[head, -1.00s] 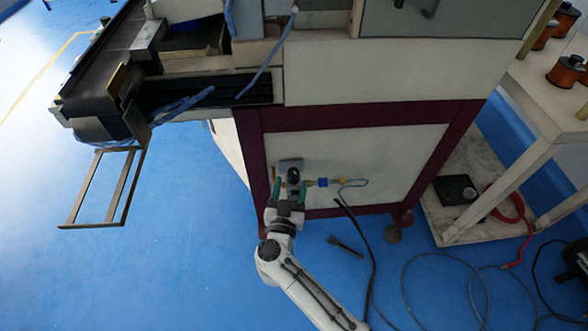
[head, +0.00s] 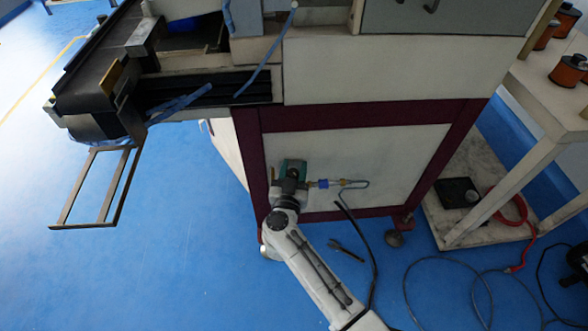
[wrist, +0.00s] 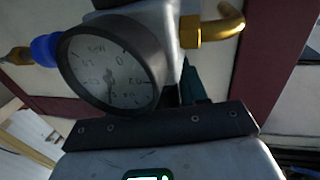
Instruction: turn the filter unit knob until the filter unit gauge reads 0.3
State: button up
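The filter unit gauge (wrist: 112,68) shows large in the wrist view, a round white dial in a dark rim, tilted in the picture. Its thin needle and small digits are too blurred to read exactly. The filter unit's grey body (wrist: 155,18) stands behind it, with a brass elbow at right and a blue fitting at left. In the head view my gripper (head: 291,170) is at the filter unit on the lower panel, with a green finger showing. The knob is hidden by my gripper in both views. Whether the fingers grip it cannot be told.
The machine's white lower panel (head: 370,160) has a dark red frame. A blue fitting (head: 323,183) and a thin pipe lie just right of my gripper. A black hose (head: 365,235) hangs to the floor. The blue floor at left is open beneath a metal frame (head: 95,190).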

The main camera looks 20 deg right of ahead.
jog(key=c, duration=0.6)
jog(key=shift+r+n+t+y+p, duration=0.2)
jog(key=shift+n+t+y+p, duration=0.15)
jog(key=shift+p, duration=0.3)
